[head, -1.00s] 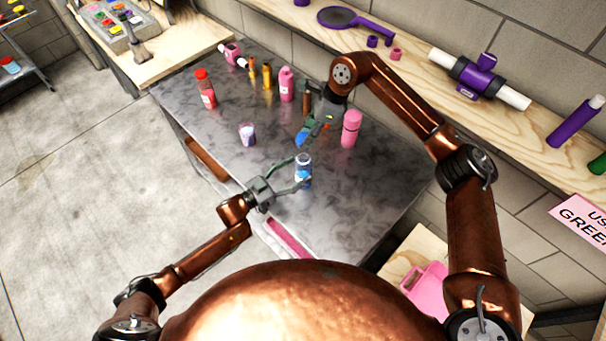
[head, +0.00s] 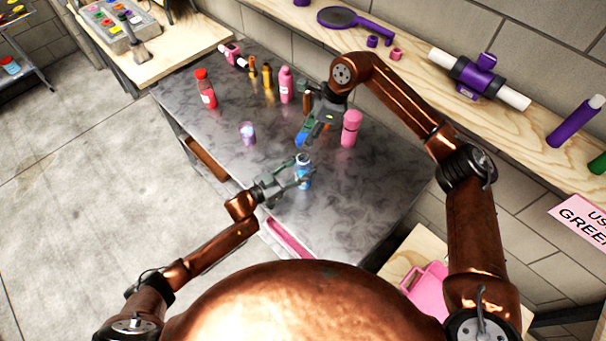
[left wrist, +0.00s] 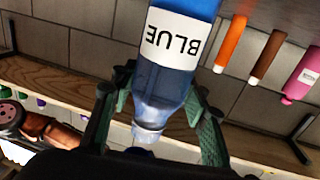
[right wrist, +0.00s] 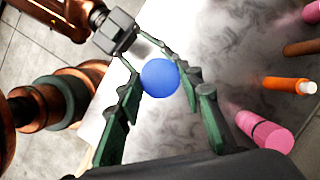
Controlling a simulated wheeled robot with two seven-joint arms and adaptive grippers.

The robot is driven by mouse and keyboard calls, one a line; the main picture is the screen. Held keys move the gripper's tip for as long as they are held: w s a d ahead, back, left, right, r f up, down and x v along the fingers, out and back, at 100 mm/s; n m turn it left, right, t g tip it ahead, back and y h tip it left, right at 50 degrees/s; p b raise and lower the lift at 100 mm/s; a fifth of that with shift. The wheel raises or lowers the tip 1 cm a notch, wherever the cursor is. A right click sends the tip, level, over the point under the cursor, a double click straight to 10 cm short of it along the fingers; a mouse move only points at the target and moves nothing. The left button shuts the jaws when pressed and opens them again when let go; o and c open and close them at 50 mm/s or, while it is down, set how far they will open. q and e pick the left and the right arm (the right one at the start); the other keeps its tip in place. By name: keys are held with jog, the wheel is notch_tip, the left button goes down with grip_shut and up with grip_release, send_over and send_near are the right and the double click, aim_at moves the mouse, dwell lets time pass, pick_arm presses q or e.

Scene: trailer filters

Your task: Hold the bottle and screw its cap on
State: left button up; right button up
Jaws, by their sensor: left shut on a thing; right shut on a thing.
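A blue bottle (head: 304,176) with a white label stands upright near the middle of the metal table in the head view. In the left wrist view the bottle (left wrist: 170,65) appears upside down, with its label reading BLUE. My left gripper (head: 297,181) is shut on the bottle, one finger on each side. My right gripper (head: 302,139) is shut on a round blue cap (right wrist: 161,78), held just above the bottle's mouth in the head view. A gap between cap and bottle is hard to judge. The cap hides the bottle in the right wrist view.
A red bottle (head: 206,90), a pink bottle (head: 286,86) and a pink cylinder (head: 351,128) stand further back. The table's front right is clear.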

pick_arm(q)
grip_shut()
pick_arm(e)
send_over(303, 155)
jog(key=shift+d+f, duration=0.25)
jog(key=shift+f, duration=1)
jog(key=shift+d+f, duration=0.2)
jog(key=shift+f, duration=1)
jog(key=shift+f, duration=0.9)
jog(key=shift+f, duration=0.6)
